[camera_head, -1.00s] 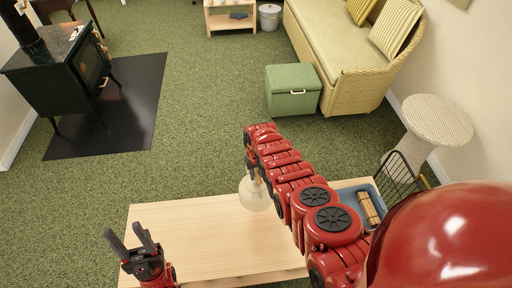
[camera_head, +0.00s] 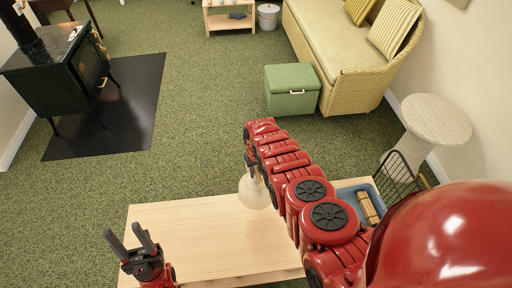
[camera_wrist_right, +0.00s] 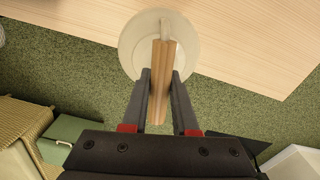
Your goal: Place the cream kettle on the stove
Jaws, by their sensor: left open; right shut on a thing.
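The cream kettle (camera_head: 254,193) is at the far edge of the light wooden table (camera_head: 205,235) in the head view, partly hidden by my right arm. In the right wrist view the kettle (camera_wrist_right: 133,45) shows its round cream body and a wooden handle (camera_wrist_right: 158,80). My right gripper (camera_wrist_right: 161,78) is shut on that handle. Whether the kettle touches the table, I cannot tell. My left gripper (camera_head: 132,238) is open and empty over the table's left end. The black stove (camera_head: 62,70) stands at the upper left on a dark floor mat (camera_head: 125,110).
Green carpet (camera_head: 205,130) lies open between the table and the stove. A green storage box (camera_head: 292,90) and a wicker sofa (camera_head: 345,80) stand at the upper right. A blue tray (camera_head: 352,197), a black wire rack (camera_head: 398,175) and a white wicker stand (camera_head: 432,125) are at the right.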

